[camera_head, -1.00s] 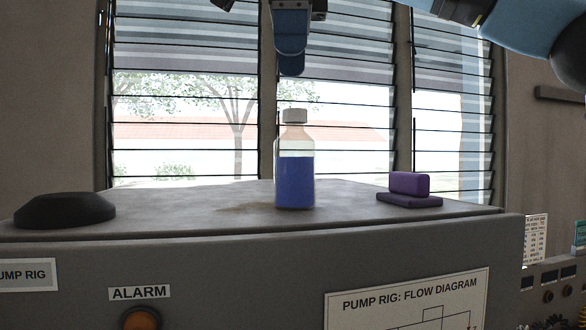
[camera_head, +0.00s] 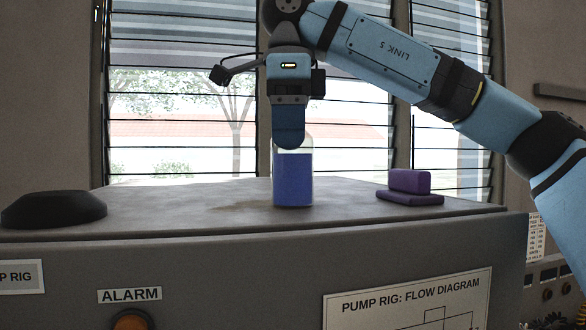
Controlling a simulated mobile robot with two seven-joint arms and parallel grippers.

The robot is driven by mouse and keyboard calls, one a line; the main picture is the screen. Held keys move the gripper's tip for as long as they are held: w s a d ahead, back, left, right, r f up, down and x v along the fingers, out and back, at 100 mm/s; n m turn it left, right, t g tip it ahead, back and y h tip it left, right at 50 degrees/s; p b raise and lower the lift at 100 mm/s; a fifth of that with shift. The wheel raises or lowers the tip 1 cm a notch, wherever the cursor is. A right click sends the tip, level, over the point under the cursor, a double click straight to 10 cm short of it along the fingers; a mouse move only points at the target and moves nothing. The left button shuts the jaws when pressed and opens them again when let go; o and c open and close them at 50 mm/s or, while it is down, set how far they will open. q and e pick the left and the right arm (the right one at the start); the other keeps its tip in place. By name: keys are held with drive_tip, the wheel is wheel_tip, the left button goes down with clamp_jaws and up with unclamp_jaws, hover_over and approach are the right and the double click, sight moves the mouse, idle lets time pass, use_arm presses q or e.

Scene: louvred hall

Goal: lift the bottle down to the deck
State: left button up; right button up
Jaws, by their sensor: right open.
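The bottle (camera_head: 293,180) is clear with blue liquid and stands upright on top of the grey cabinet (camera_head: 170,202). My right gripper (camera_head: 288,143) points down over the bottle's upper part and hides its white cap and neck. It is open; I see one broad finger from the side, and the other finger is not visible. I cannot tell whether the finger touches the bottle. My left gripper is not in view.
A purple block (camera_head: 409,181) on a flat purple base (camera_head: 410,198) is right of the bottle. A black dome-like object (camera_head: 53,210) sits at the cabinet's left end. Louvred windows (camera_head: 180,120) stand behind. The top beside the bottle is clear.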

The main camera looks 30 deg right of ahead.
drive_tip(key=shift+s+a, duration=0.15)
drive_tip(key=shift+s, duration=0.1)
drive_tip(key=shift+w, duration=0.1)
drive_tip(key=c, duration=1.1)
drive_tip(key=shift+r, duration=0.1)
